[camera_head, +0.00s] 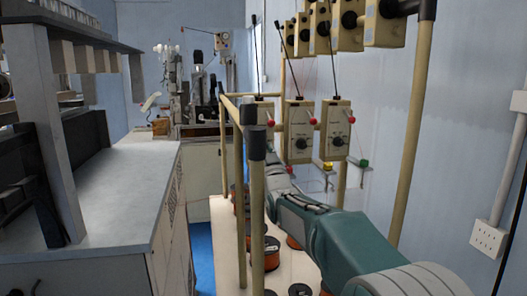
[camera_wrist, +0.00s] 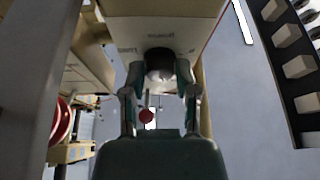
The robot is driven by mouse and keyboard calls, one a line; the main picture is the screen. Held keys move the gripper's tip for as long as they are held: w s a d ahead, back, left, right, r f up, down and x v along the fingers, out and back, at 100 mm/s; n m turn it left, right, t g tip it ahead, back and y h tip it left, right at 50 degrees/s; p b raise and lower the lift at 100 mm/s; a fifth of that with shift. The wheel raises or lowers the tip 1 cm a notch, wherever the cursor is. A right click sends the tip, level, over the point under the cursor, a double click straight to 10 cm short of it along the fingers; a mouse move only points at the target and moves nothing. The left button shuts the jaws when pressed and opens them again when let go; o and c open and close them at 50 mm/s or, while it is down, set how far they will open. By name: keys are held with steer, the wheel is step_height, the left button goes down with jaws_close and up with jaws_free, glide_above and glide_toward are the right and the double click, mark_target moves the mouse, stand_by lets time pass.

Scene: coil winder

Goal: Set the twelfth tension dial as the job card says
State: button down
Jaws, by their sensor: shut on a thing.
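In the wrist view, my gripper (camera_wrist: 160,68) has its two fingers on either side of a dark round dial (camera_wrist: 159,54) with a grey face. The dial sits on the panel of a beige tension box (camera_wrist: 118,38). Printing on the panel is too blurred to read, as is the dial's setting. In the head view, my arm reaches into the rack and its end is largely hidden by a black-capped post. Other tension boxes (camera_head: 299,131) with black dials (camera_head: 338,141) hang beside it. I cannot tell the dials' numbers, and no job card is readable.
Beige posts (camera_head: 257,200) of the rack stand close to my arm. Wire spools (camera_head: 270,249) stand on the board below. A grey bench (camera_head: 120,190) lies left, with a narrow blue floor strip (camera_head: 202,250) between. A red ball (camera_wrist: 146,116) hangs near my fingers.

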steer(key=shift+n+g+y, duration=0.4)
steer(key=shift+n+y, duration=0.5)
steer(key=shift+n, duration=1)
steer(key=c, duration=0.8)
jaws_free()
steer(key=o, duration=0.4)
steer(key=shift+w, duration=0.1)
steer(key=shift+o, duration=0.2)
steer(key=shift+a, duration=0.1)
steer(key=v, duration=1.2)
steer(key=shift+a, duration=0.1)
